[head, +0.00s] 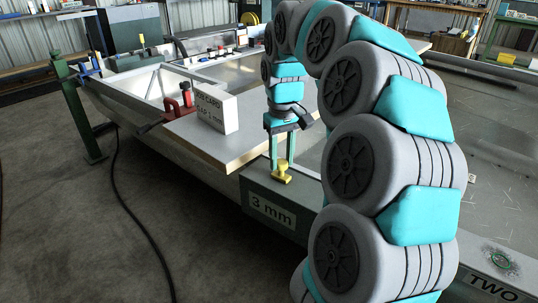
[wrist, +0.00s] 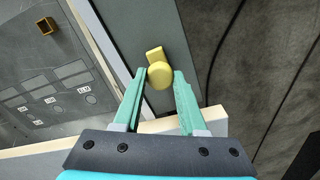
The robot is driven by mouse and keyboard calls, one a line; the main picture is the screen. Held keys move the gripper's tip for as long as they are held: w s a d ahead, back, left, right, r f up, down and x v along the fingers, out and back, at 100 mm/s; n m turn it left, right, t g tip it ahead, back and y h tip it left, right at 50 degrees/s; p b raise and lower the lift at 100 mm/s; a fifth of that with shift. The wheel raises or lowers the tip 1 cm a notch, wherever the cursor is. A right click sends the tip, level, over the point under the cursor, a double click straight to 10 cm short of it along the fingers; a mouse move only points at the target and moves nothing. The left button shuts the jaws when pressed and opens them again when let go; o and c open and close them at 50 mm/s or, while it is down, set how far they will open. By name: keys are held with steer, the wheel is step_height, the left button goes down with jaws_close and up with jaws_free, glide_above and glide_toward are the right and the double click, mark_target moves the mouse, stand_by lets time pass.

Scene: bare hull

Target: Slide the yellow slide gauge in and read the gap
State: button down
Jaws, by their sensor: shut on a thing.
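The yellow slide gauge (head: 281,175) stands on a dark grey-green beam (head: 230,190), near the end of a pale panel (head: 240,145). It has a round knob and a flat foot, which also show in the wrist view (wrist: 160,75). My gripper (head: 281,158) points down with its green fingers on either side of the knob, shut on it. In the wrist view my fingertips (wrist: 159,74) flank the knob. A "3 mm" label (head: 272,212) is on the beam's side below the gauge. Any gap at the gauge is too small to read.
A white card (head: 216,112) stands on the panel, its small print hard to read. A red clamp (head: 178,107) grips the panel's left edge. A green post (head: 82,115) stands at left. A black cable (head: 125,190) crosses the open floor. A "TWO" sign (head: 490,288) is at lower right.

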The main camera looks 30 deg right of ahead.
mark_target(285, 163)
steer(key=shift+s+d, duration=0.2)
steer(key=shift+s, duration=0.3)
steer(key=shift+c, duration=2.3)
jaws_free()
steer(key=shift+r, duration=0.15)
steer(key=shift+r, duration=3.75)
